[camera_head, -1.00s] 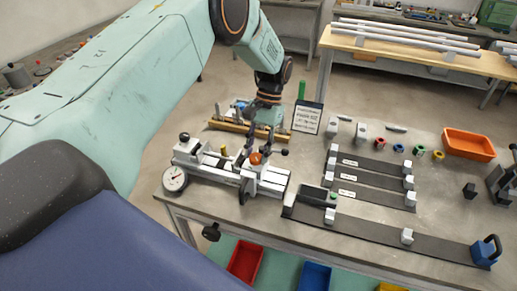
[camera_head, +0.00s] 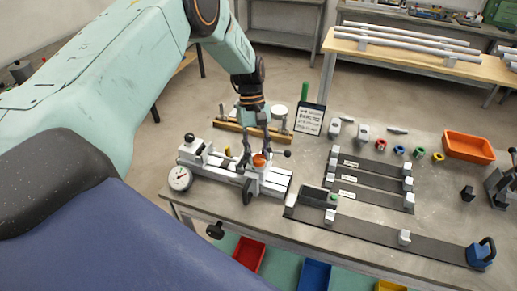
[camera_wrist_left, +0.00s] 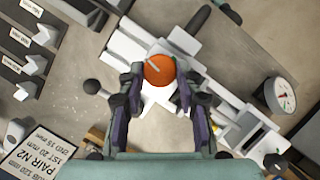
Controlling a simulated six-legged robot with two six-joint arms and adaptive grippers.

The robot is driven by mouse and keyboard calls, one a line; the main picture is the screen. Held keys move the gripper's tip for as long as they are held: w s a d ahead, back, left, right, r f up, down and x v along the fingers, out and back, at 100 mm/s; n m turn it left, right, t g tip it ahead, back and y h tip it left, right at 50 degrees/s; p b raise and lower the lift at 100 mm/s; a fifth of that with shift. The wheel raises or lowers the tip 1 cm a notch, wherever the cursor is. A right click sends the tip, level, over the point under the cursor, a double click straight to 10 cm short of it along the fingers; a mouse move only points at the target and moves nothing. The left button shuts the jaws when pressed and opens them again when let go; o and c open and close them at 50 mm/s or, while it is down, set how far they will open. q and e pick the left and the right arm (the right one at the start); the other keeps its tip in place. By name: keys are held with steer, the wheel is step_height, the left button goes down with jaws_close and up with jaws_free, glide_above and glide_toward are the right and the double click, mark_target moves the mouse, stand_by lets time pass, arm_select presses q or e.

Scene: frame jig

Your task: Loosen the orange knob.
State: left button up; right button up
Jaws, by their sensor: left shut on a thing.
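The orange knob (camera_head: 259,160) sits on top of the pale clamping jig (camera_head: 222,172) near the table's left end. In the left wrist view the knob (camera_wrist_left: 159,70) is round, with a pale line across its top. My left gripper (camera_head: 249,157) reaches down from above to the knob. In the wrist view its two fingers (camera_wrist_left: 160,73) flank the knob on both sides and are shut on it. The arm hides part of the area behind the jig. My right gripper is not in view.
A dial gauge (camera_head: 180,178) is on the jig's left end. A black ball-ended lever (camera_head: 287,154) stands close right of the knob. A sign (camera_head: 309,118) stands behind. Dark strips with pale blocks (camera_head: 372,168) and an orange tray (camera_head: 469,145) lie to the right.

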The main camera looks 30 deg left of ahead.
arm_select(q)
steer(key=shift+n, duration=0.5)
steer(key=o, duration=1.1)
steer(key=shift+o, duration=0.2)
steer(key=shift+r, duration=0.1)
steer(key=shift+w+a+r, duration=0.15)
steer(key=shift+r, duration=0.2)
steer(key=v, duration=1.1)
steer(key=shift+s, duration=0.2)
steer(key=shift+a, duration=0.1)
